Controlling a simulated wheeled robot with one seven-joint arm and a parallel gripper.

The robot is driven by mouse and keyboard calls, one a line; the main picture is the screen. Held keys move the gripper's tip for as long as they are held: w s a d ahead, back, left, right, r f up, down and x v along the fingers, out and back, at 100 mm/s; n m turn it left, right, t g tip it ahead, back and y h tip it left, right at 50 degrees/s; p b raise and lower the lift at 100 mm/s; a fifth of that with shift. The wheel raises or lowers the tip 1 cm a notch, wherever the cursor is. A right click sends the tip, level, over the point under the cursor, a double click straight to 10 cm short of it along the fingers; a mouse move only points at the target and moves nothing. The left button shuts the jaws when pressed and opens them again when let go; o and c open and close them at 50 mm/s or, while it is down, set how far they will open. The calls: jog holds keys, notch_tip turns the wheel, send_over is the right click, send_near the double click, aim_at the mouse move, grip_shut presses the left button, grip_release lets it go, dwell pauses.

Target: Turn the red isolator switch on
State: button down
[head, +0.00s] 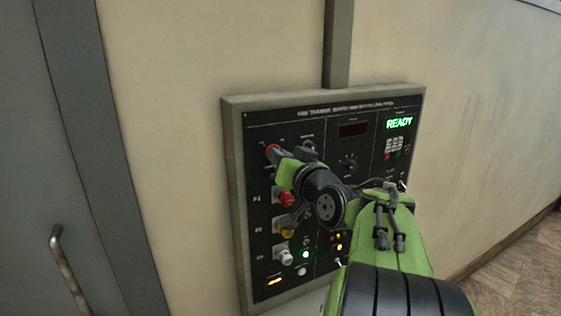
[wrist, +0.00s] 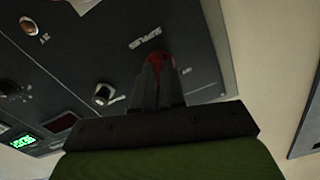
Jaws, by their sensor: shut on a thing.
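The red isolator switch (wrist: 159,56) is at the upper left of the black trainer panel (head: 330,128). In the head view only a bit of its red (head: 272,148) shows past my gripper (head: 278,155). In the wrist view the two dark fingers of my gripper (wrist: 158,72) are closed together on the red switch, which is largely hidden between and behind them. I cannot tell which way the switch is turned.
Below on the panel are a red knob (head: 287,199), a yellow knob (head: 286,228) and a white knob (head: 284,257), close under my arm. A grey door with a handle (head: 70,265) is at the left.

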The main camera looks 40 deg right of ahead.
jog(key=m, duration=0.5)
jog(key=shift+m, duration=0.3)
dwell(0.4)
jog(key=c, duration=1.2)
grip_release()
jog(key=shift+s, duration=0.1)
jog(key=b+v, duration=0.2)
jog(key=v, duration=1.3)
jog(key=shift+s, duration=0.3)
jog(key=shift+a, duration=0.15)
